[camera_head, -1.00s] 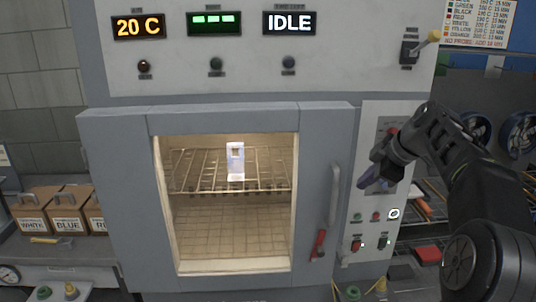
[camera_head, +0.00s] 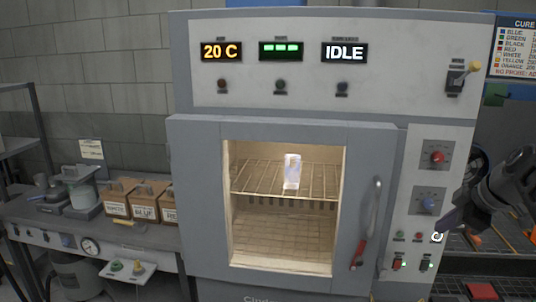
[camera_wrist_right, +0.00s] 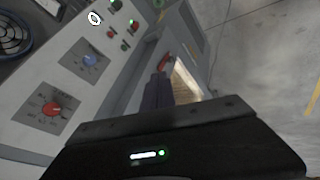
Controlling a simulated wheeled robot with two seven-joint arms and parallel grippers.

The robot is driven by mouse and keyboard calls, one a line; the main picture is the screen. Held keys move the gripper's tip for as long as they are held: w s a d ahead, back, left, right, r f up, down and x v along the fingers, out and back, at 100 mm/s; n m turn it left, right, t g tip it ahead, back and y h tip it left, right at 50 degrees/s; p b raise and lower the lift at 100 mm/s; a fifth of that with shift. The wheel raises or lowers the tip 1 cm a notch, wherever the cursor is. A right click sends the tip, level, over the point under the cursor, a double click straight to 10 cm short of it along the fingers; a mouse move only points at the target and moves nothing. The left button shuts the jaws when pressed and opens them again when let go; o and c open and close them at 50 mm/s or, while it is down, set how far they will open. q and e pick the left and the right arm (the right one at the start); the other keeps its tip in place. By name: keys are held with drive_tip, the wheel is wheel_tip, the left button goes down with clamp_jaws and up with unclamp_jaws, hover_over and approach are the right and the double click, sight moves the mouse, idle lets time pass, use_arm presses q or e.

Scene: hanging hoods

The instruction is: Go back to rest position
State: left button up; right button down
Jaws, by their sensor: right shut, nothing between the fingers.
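My right gripper (camera_head: 447,220) is at the right of the head view, in front of the oven's control panel and below the blue knob (camera_head: 429,204). It is shut and empty. In the right wrist view its dark fingers (camera_wrist_right: 158,92) are together, apart from the panel. The grey oven (camera_head: 385,136) has its windowed door closed, and a pale object (camera_head: 292,171) stands on the wire rack inside. The displays read 20 C and IDLE. My left gripper is in neither view.
The oven's door handle (camera_head: 374,207) with a red latch (camera_head: 358,254) stands out left of my right gripper. A red knob (camera_head: 437,157) sits above the blue one. A side bench at left holds cardboard boxes (camera_head: 145,201). Shelving with a red item (camera_head: 482,291) is at lower right.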

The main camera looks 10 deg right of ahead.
drive_tip(key=w+a+f+m+t+h, duration=0.1)
drive_tip(key=w+f+m, duration=0.4)
drive_tip(key=f, duration=0.2)
drive_tip(key=w+a+f+m+h, duration=0.1)
drive_tip(key=w+f+m, duration=0.35)
drive_tip(key=f, duration=0.35)
drive_tip(key=s+a+f+m+g+y, duration=0.1)
drive_tip(key=s+a+f+m, duration=0.15)
drive_tip(key=a+f, duration=1.65)
drive_tip(key=s+a+f+m+g+y, duration=0.1)
drive_tip(key=s+a+f, duration=0.3)
drive_tip(key=a+f, duration=0.25)
drive_tip(key=s+a+f+g+y, duration=0.1)
drive_tip(key=s+a+f, duration=0.4)
drive_tip(key=a+f, duration=0.15)
use_arm(q)
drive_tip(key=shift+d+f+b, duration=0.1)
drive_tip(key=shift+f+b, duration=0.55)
drive_tip(key=shift+b, duration=0.1)
use_arm(e)
drive_tip(key=s+a+f+n+g+y, duration=0.1)
drive_tip(key=s+a+f+g, duration=0.1)
drive_tip(key=s+a+f, duration=0.2)
drive_tip(key=s+a+f+n+g+y, duration=0.1)
drive_tip(key=s+a+f, duration=0.3)
drive_tip(key=s+a, duration=0.6)
drive_tip(key=s+g, duration=0.1)
drive_tip(key=s, duration=0.5)
drive_tip(key=shift+g+y, duration=0.4)
